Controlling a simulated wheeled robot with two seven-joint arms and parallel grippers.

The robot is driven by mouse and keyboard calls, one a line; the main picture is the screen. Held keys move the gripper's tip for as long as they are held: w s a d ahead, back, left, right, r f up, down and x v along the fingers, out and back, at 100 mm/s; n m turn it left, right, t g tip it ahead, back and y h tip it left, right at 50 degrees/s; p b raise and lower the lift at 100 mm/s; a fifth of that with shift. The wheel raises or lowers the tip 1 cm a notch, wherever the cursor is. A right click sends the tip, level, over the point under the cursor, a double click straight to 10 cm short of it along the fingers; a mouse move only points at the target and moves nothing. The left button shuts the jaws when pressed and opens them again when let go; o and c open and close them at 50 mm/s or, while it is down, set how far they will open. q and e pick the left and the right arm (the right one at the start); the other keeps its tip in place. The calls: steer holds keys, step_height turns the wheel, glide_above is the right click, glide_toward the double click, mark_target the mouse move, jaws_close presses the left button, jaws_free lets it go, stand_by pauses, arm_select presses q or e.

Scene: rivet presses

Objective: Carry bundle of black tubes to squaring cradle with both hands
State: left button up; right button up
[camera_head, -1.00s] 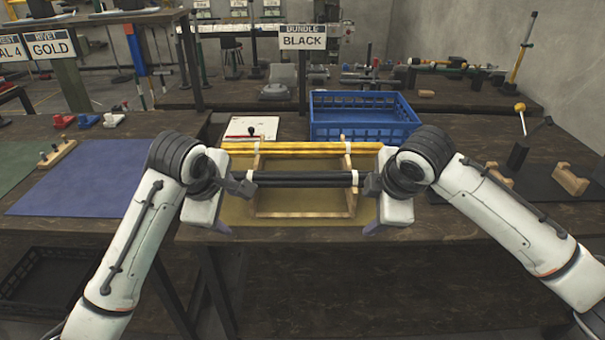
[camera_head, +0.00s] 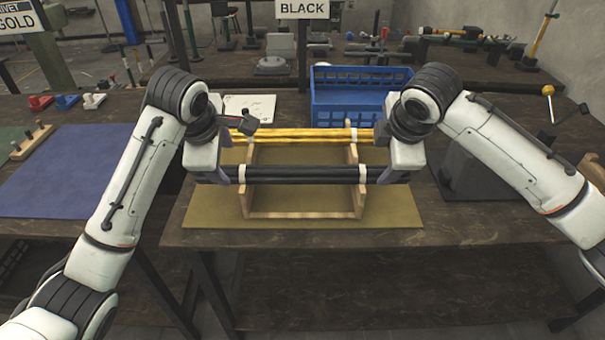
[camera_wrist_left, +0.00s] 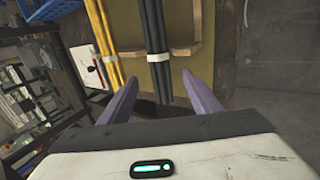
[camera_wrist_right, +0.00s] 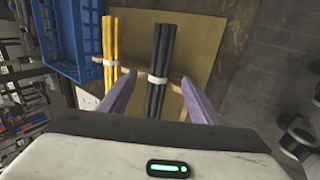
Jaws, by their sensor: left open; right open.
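The bundle of black tubes (camera_head: 305,173), with a white band near each end, lies level across the near part of the wooden squaring cradle (camera_head: 300,214). A yellow bundle (camera_head: 300,136) lies parallel behind it. My left gripper (camera_head: 231,170) is open at the left end of the black bundle; in the left wrist view the black tubes (camera_wrist_left: 156,35) run between its purple fingers (camera_wrist_left: 161,90). My right gripper (camera_head: 385,170) is open at the right end; in the right wrist view the tubes (camera_wrist_right: 159,60) also run between the fingers (camera_wrist_right: 158,92). Finger contact cannot be told.
The cradle stands on an olive mat (camera_head: 400,208) on the dark bench. A blue crate (camera_head: 345,97) is behind, below the BLACK sign (camera_head: 302,8). A blue mat (camera_head: 75,165) lies left.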

mark_target(232, 172)
arm_select(q)
steer(key=x, duration=0.8)
steer(key=shift+w+f, duration=0.15)
steer(key=shift+f, duration=0.15)
arm_select(e)
steer(key=x, duration=0.8)
steer(key=shift+w+f, duration=0.15)
steer(key=shift+f, duration=0.15)
arm_select(q)
jaws_close()
arm_select(e)
jaws_close()
